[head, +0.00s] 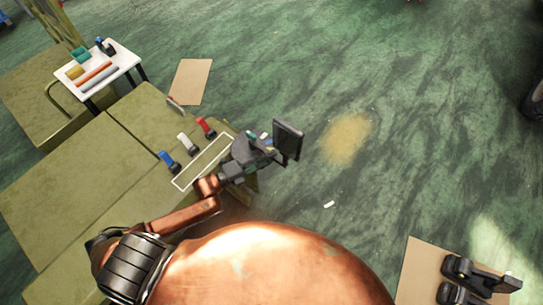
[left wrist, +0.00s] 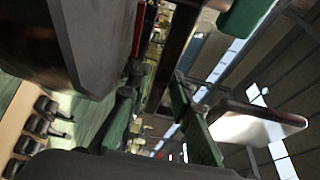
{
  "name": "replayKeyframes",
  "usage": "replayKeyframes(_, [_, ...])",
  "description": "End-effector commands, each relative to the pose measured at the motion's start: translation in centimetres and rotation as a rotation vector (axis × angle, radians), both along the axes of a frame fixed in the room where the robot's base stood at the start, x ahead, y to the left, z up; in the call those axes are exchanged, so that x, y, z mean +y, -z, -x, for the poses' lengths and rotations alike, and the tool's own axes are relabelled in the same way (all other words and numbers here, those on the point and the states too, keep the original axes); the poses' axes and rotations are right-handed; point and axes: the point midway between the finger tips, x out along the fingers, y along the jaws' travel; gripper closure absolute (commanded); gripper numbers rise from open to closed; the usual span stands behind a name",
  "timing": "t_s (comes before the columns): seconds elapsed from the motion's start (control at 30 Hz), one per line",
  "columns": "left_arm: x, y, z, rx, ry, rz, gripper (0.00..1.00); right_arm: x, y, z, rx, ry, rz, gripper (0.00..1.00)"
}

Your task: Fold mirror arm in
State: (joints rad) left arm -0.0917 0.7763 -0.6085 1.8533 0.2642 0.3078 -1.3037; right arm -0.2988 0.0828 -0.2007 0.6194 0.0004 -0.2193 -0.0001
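The mirror (head: 288,139) is a dark rectangular panel at the right end of the green chassis, standing out over the floor. My left gripper (head: 263,146) is right beside it, to its left, and hides most of the mirror arm. In the left wrist view the green-padded fingers (left wrist: 158,125) stand apart. A dark bar (left wrist: 178,55) shows beyond the gap between them, and I cannot tell whether they touch it. A pale panel (left wrist: 255,125) sticks out past the right finger; it may be the mirror. My right gripper is not in view.
Blue (head: 169,161), white (head: 187,144) and red (head: 206,128) handles stand on the chassis close to my left gripper, by a white-outlined rectangle (head: 183,183). A white table (head: 124,64) holds tools.

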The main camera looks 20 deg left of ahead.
Motion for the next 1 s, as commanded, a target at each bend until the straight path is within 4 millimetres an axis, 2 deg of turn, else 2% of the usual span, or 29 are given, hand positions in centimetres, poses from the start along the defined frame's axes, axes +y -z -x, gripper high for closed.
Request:
replayKeyframes(0.3, [4.4, 0.2, 5.0, 0.005, -0.001, -0.005, 0.80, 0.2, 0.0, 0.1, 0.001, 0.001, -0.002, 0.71])
replayKeyframes(0.5, [6.4, 0.1, 7.3, 0.003, -0.002, -0.003, 0.80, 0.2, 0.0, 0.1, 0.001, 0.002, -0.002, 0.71])
replayKeyframes(0.67, [7.0, 0.1, 8.1, 0.002, 0.000, -0.003, 0.80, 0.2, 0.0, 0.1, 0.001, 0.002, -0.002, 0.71])
replayKeyframes(1.0, [7.1, 0.1, 8.2, 0.001, 0.000, -0.002, 0.80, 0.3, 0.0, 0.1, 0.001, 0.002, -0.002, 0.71])
